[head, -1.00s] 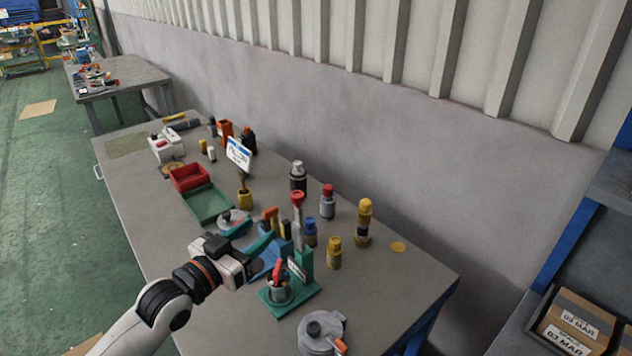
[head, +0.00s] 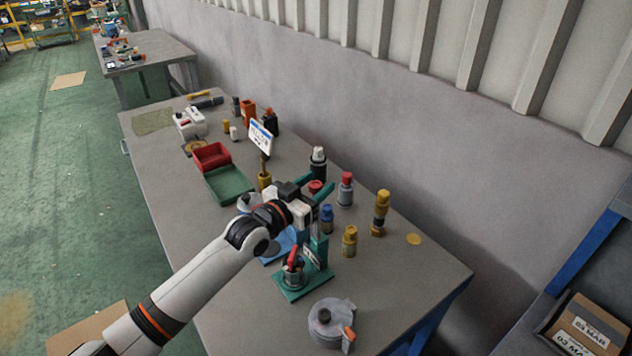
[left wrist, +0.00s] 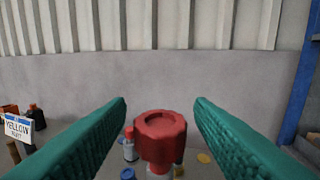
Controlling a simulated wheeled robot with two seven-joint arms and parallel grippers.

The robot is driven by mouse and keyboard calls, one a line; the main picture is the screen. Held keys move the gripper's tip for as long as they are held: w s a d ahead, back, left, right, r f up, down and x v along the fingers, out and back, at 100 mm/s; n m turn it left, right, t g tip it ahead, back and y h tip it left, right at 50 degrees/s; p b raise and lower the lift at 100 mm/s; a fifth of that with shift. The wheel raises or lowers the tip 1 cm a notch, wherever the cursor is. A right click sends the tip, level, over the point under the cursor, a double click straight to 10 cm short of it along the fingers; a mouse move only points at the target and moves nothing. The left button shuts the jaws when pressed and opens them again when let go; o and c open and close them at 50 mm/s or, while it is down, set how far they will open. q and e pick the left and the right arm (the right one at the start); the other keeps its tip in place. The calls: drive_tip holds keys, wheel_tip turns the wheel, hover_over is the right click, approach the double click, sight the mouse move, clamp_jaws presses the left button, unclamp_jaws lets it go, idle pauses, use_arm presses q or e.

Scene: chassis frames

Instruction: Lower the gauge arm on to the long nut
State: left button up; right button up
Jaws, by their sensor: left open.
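The gauge stand has a green base and post (head: 319,250) near the table's front right. A red knob (head: 315,186) tops the stand; my left gripper partly hides it in the head view. In the left wrist view the same red fluted knob (left wrist: 160,136) stands between the two green fingers, with a gap on both sides. My left gripper (head: 325,200) is open around it, not closed on it. A grey round part with a red lever (head: 292,266) sits on the green base. I cannot make out the long nut. My right gripper is not in view.
Bottles with red (head: 346,178), blue (head: 327,215) and yellow (head: 350,236) caps stand close behind and right of the stand. A grey round fixture (head: 330,328) lies in front. A red bin (head: 211,155) and green tray (head: 230,184) are further left. The table's right end is mostly clear.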

use_arm(q)
drive_tip(key=shift+w+d, duration=0.15)
clamp_jaws()
drive_tip(key=shift+a+f+b, duration=0.25)
drive_tip(key=shift+b, duration=0.3)
drive_tip(key=s+a+f+n+t+h+b, duration=0.2)
drive_tip(key=s+a+t+b, duration=0.3)
drive_tip(key=b, duration=1)
drive_tip(key=shift+s+a+f+n+t+h, duration=0.15)
drive_tip(key=shift+a+f+n+t+h, duration=0.45)
drive_tip(key=shift+a, duration=0.6)
drive_tip(key=shift+r, duration=0.1)
unclamp_jaws()
drive_tip(key=shift+a, duration=0.1)
